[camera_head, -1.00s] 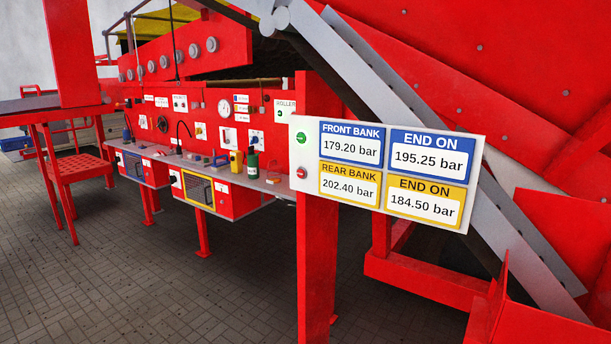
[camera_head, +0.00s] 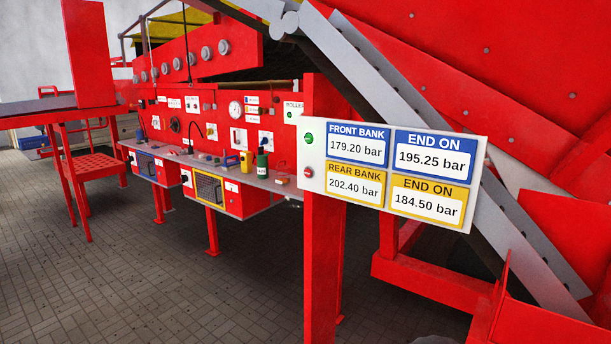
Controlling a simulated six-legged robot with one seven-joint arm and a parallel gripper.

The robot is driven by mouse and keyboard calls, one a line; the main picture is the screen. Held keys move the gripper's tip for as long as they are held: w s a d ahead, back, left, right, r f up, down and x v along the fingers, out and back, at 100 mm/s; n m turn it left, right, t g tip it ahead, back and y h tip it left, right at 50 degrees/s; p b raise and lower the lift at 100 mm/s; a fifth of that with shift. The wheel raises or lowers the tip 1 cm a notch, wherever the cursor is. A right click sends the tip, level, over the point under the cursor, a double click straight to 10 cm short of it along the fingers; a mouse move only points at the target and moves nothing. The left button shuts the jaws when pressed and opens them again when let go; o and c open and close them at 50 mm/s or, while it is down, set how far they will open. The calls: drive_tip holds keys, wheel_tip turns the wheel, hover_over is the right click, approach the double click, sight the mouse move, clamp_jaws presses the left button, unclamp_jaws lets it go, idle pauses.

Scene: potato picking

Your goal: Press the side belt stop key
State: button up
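The large red machine carries a white display panel (camera_head: 318,190) on a red post at the centre. A round green key (camera_head: 309,139) sits at the panel's upper left. A round red key (camera_head: 308,172) sits below it. I cannot read any label on these keys, so I cannot tell which is the side belt stop key. A red control wall (camera_head: 205,118) with small switches, a gauge and labels stands behind, left of the post. My gripper is not in view.
A grey shelf (camera_head: 285,188) with bottles and small tools runs along the control wall. The red post (camera_head: 322,265) stands in front of it. Red steps (camera_head: 88,167) are at the left. The paved floor (camera_head: 120,290) is clear at lower left.

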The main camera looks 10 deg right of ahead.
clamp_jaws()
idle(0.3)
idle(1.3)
